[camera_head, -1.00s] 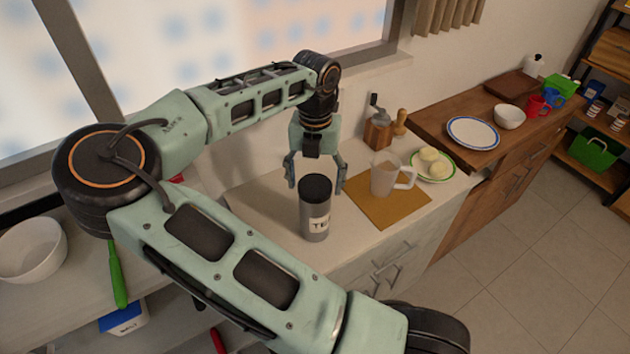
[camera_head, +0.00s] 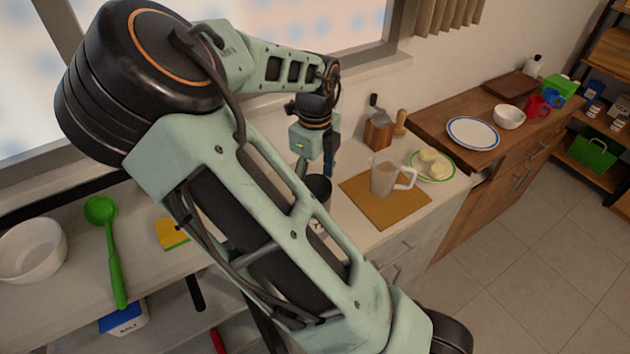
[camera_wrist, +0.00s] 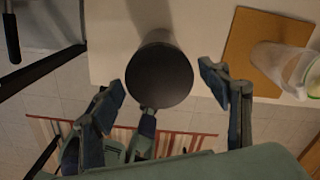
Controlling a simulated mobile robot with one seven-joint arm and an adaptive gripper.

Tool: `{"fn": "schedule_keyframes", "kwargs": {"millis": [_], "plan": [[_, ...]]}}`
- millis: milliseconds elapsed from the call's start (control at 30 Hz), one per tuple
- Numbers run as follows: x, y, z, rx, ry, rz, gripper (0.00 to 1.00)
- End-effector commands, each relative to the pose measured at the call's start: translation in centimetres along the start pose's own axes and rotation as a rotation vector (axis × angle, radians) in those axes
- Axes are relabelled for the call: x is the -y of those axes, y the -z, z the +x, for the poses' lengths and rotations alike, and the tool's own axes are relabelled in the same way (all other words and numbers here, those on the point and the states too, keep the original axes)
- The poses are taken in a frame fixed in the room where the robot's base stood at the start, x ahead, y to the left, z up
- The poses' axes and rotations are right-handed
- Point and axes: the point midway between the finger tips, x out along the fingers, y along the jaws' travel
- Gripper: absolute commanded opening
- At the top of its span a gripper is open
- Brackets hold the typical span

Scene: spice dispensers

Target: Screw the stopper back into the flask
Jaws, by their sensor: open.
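A dark grey cylindrical flask (camera_head: 319,187) with a white label stands on the counter, mostly hidden behind my arm in the head view. In the wrist view its round dark top (camera_wrist: 160,75) faces me, between and beyond my fingers. I cannot tell whether that dark round surface is the stopper or the flask's open mouth, and no separate stopper shows. My gripper (camera_head: 315,164) points down just above and behind the flask top. In the wrist view my gripper (camera_wrist: 163,80) is open, one finger on each side of the top, with nothing held.
A translucent jug (camera_head: 384,176) stands on a brown mat (camera_head: 378,215) close to the right of the flask. A green ladle (camera_head: 113,265) and a white bowl (camera_head: 30,248) are at left.

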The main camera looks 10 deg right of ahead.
Motion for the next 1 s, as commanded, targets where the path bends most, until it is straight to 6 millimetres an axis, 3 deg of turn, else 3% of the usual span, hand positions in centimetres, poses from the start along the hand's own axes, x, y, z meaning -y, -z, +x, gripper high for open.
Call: {"fn": "schedule_keyframes", "kwargs": {"millis": [167, 633, 933, 1000], "plan": [[-0.03, -0.05, -0.02, 0.002, -0.001, -0.09, 0.69], [0.01, -0.1, 0.07, 0.0, 0.002, -0.773, 0.69], [-0.02, -0.08, 0.0, -0.003, 0.001, -0.838, 0.69], [-0.02, -0.08, 0.0, -0.003, 0.001, -0.837, 0.63]]}}
